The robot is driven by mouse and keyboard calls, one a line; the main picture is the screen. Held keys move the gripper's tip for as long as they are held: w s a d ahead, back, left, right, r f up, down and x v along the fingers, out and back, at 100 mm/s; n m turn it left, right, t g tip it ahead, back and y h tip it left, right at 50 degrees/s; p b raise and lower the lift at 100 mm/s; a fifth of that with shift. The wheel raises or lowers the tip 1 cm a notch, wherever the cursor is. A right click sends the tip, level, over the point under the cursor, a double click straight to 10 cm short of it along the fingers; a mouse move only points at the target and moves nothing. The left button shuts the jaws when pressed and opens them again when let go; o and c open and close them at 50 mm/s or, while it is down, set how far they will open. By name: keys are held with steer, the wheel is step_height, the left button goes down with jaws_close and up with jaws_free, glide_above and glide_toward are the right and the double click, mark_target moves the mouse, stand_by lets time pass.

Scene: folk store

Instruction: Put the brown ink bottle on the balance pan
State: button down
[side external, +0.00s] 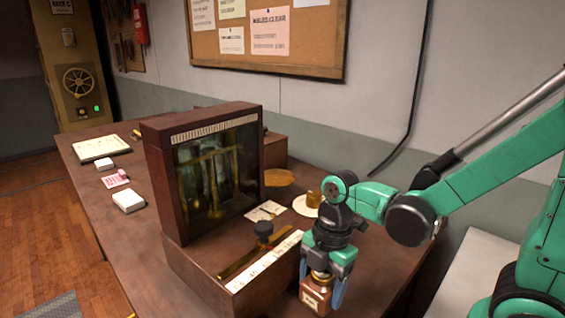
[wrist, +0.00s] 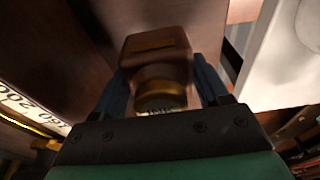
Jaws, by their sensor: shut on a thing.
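The brown ink bottle (side external: 316,293) has a pale label on its side and a gold cap. My gripper (side external: 324,284) points down and is shut on it near the table's front right. In the wrist view, the bottle (wrist: 157,62) sits between the two blue fingers of my gripper (wrist: 160,80). Whether its base touches the table is hard to tell. The balance is a dark wooden glass-fronted case (side external: 215,170) left of my gripper. Brass parts (side external: 212,180) show dimly behind the glass; I cannot make out a pan clearly.
A base with a white scale strip (side external: 262,263), a brass bar and a dark knob (side external: 263,230) juts out between the case and my gripper. A white dish (side external: 306,206) with an amber item stands behind. Small boxes and papers lie at the table's left.

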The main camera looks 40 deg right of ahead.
step_height(320, 180, up, 15)
step_height(320, 180, up, 3)
steer(key=m+t+h, duration=0.1)
steer(key=m+t, duration=0.1)
steer(key=m, duration=1.1)
glide_above(284, 181)
steer(key=shift+s+d+f, duration=0.1)
steer(key=shift+f, duration=1.9)
steer(key=shift+s+d+f, duration=0.1)
steer(key=shift+f, duration=1.85)
steer(key=shift+f, duration=0.1)
jaws_free()
